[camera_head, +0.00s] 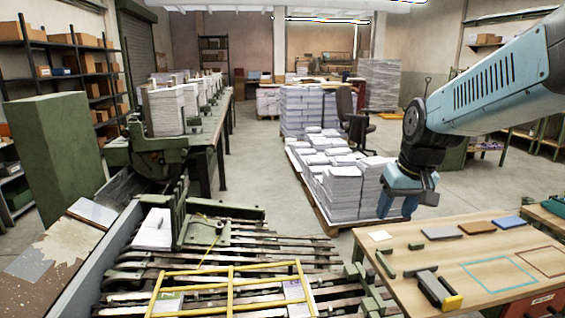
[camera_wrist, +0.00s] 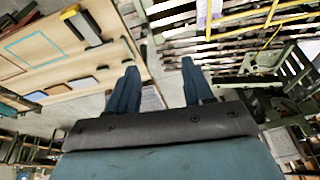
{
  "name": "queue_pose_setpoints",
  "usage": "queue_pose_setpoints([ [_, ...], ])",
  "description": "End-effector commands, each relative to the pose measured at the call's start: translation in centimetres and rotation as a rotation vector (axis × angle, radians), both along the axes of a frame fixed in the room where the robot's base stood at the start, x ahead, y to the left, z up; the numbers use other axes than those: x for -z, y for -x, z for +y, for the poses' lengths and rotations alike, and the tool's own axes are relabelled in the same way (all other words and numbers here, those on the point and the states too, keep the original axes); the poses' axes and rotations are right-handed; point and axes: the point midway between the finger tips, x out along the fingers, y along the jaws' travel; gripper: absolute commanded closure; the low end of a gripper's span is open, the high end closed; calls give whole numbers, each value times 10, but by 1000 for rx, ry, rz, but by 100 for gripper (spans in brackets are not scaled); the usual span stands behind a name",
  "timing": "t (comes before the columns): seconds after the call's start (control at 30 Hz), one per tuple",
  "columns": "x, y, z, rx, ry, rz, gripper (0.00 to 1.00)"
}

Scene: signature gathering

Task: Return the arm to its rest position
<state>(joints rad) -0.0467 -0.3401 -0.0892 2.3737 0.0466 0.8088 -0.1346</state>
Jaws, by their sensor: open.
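My arm reaches in from the upper right of the head view. My gripper (camera_head: 397,207) hangs from it, pointing down, above and behind the far left edge of the wooden workbench (camera_head: 415,275). In the wrist view my gripper (camera_wrist: 158,78) shows two dark blue fingers spread apart with nothing between them. The fingers appear clear of the bench and of the paper stacks behind. Whether this is the arm's rest position cannot be told from these frames.
On the bench lie a black and yellow tool (camera_head: 438,290), flat coloured blocks (camera_head: 477,228) and a blue outline (camera_head: 498,273). A green machine with a yellow guard frame (camera_head: 232,287) fills the lower left. Paper stacks (camera_head: 343,188) stand on a pallet behind.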

Motion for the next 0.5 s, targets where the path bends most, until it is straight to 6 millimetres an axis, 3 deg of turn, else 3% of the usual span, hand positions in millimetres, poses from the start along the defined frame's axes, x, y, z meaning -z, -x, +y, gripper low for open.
queue_pose_setpoints([
  [0.2, -26, 45, 4, 24, 5, -75, 49],
  [0.5, -45, 100, 9, 59, 18, -161, 49],
])
